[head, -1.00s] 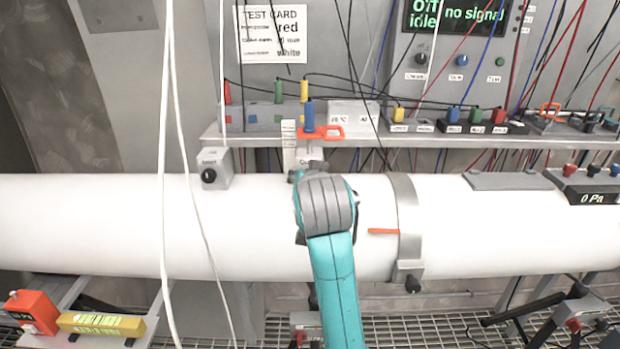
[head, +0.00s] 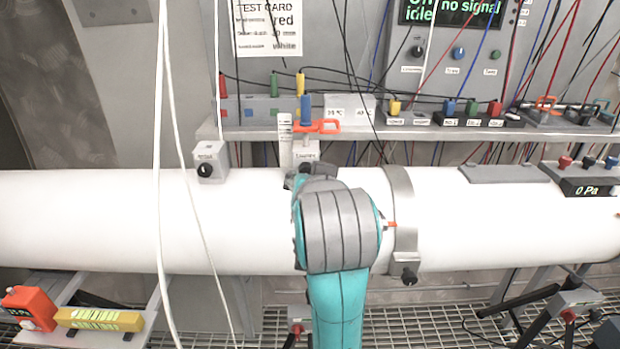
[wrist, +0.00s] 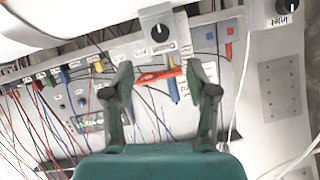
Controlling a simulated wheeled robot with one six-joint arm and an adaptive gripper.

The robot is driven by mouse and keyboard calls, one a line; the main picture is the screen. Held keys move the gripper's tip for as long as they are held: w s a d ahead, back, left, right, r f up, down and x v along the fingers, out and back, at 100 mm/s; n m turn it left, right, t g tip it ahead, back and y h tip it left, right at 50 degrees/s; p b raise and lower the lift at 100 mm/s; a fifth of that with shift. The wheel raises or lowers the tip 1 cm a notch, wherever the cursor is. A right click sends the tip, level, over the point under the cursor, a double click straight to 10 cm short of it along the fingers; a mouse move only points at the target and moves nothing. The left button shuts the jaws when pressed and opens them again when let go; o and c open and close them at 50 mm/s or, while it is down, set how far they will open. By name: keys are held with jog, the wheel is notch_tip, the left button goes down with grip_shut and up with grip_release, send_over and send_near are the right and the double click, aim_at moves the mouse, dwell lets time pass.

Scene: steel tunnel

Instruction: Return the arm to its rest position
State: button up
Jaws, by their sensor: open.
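My teal and grey arm rises from the bottom middle of the head view, in front of the white pipe (head: 110,222). My gripper (wrist: 162,75) shows in the wrist view with its two dark green fingers spread apart and nothing held between them. In the wrist view, an orange clip (wrist: 160,76) and a blue plug (wrist: 173,91) appear between and beyond the fingers. The fingers are hidden behind my arm in the head view.
A shelf (head: 255,132) with coloured plugs and cables runs behind the pipe. A metal clamp band (head: 404,215) circles the pipe right of my arm. White cables (head: 158,120) hang at left. A yellow block (head: 98,319) and an orange device (head: 30,307) sit low left.

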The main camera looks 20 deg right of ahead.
jog(key=shift+s+r, duration=0.1)
jog(key=shift+s, duration=0.1)
dwell(0.3)
notch_tip(320, 180, down, 16)
jog(key=s+d+n, duration=0.1)
jog(key=s+n, duration=0.1)
jog(key=n, duration=0.1)
jog(key=s+f+n+t+y, duration=0.1)
jog(key=s+f+n+y, duration=0.1)
jog(key=s+f, duration=1.25)
jog(key=s, duration=1.2)
jog(key=s+d+f+y, duration=0.1)
jog(key=s+f, duration=0.1)
jog(key=s, duration=1.2)
jog(key=shift+d+f+t, duration=0.2)
jog(key=shift+t, duration=0.1)
